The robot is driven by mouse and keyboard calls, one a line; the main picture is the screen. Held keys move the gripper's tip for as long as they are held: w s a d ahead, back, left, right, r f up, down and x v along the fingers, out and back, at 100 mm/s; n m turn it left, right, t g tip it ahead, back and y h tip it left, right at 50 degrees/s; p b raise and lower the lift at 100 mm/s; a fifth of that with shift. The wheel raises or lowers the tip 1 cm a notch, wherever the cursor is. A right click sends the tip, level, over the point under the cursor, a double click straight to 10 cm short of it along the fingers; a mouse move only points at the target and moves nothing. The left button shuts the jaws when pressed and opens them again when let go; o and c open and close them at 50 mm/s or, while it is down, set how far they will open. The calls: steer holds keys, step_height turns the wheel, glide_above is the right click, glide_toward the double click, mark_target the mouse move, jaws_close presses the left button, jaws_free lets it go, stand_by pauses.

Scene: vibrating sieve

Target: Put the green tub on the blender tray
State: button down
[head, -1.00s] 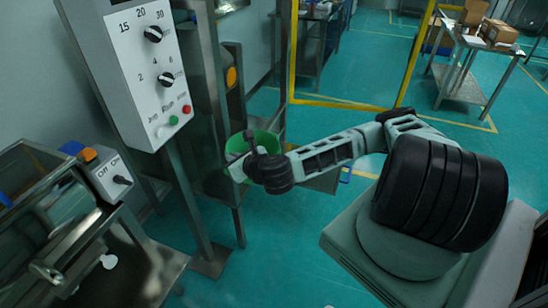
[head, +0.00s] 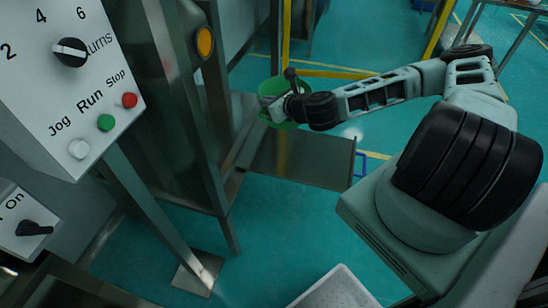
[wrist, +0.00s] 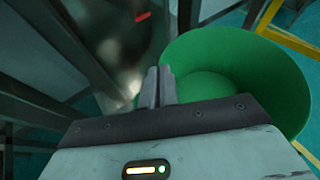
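The green tub (head: 268,92) is an open round tub at the end of my arm in the head view, partly hidden by my gripper (head: 278,104). In the wrist view the tub (wrist: 235,75) fills the right side, its inside looking empty. My gripper's two fingers (wrist: 163,86) are close together at the tub's left rim, with the wall between them. The tub is held in the air. A flat steel plate (head: 300,165), low beside the steel machine, looks like a tray; I cannot tell whether it is the blender tray.
A control panel (head: 84,112) with knobs and buttons stands close at left. A steel post (head: 150,210) and a machine frame with an orange button (head: 204,43) stand between it and the tub. A white bin (head: 338,290) is at the bottom. Green floor lies open in between.

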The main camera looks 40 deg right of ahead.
steer(key=s+d+f+n+y+b, duration=0.1)
steer(key=s+d+f+b, duration=0.2)
steer(key=f+b, duration=0.55)
steer(key=s+d+f+n+y+b, duration=0.15)
steer(key=d+f+b, duration=0.25)
steer(key=f+b, duration=0.45)
steer(key=s+d+f+n+y+b, duration=0.1)
steer(key=s+d+f+b, duration=0.25)
steer(key=f+b, duration=0.55)
steer(key=w+a+b, duration=0.3)
steer(key=w+b, duration=0.1)
steer(key=w, duration=0.4)
steer(key=w+a+g+b, duration=0.1)
steer(key=w+a+b, duration=0.2)
steer(key=w, duration=0.5)
steer(key=shift+w+a+f+b, duration=0.25)
steer(key=shift+w+f+b, duration=0.05)
steer(key=shift+f+b, duration=0.15)
steer(key=shift+m, duration=0.25)
steer(key=c, duration=1.6)
jaws_free()
steer(key=shift+c, duration=0.2)
